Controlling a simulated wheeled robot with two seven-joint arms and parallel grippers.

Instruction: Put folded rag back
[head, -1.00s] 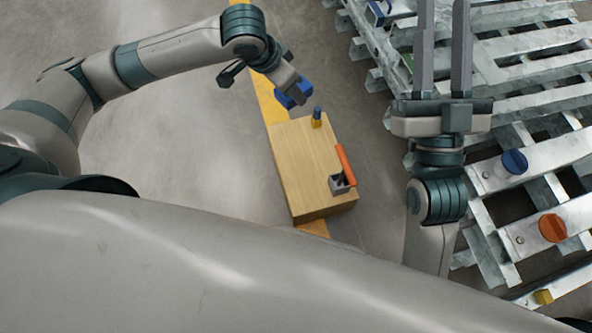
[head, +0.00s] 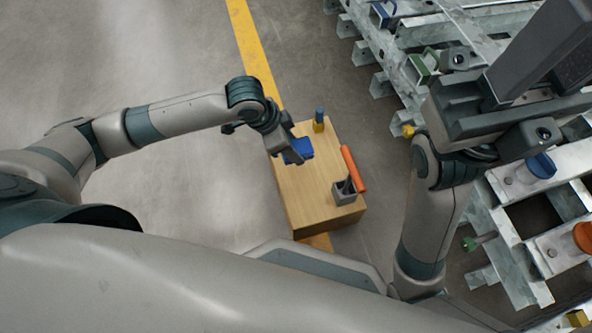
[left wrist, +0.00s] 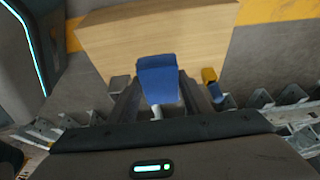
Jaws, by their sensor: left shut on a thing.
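A blue folded rag (head: 298,150) is held in my left gripper (head: 291,153), which is shut on it. The rag is over the left far part of the light wooden box (head: 308,195); I cannot tell whether it touches the top. In the left wrist view the rag (left wrist: 158,78) sits between the dark fingers, with the wooden box (left wrist: 165,35) beyond. My right gripper (head: 535,85) is large at the upper right over the metal racks; its fingertips are not clear enough to judge.
A blue-and-yellow object (head: 319,121) stands at the box's far end. A grey holder (head: 344,195) and an orange-handled tool (head: 354,169) are at its right side. Metal racks (head: 520,205) with coloured knobs fill the right. The floor left is clear.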

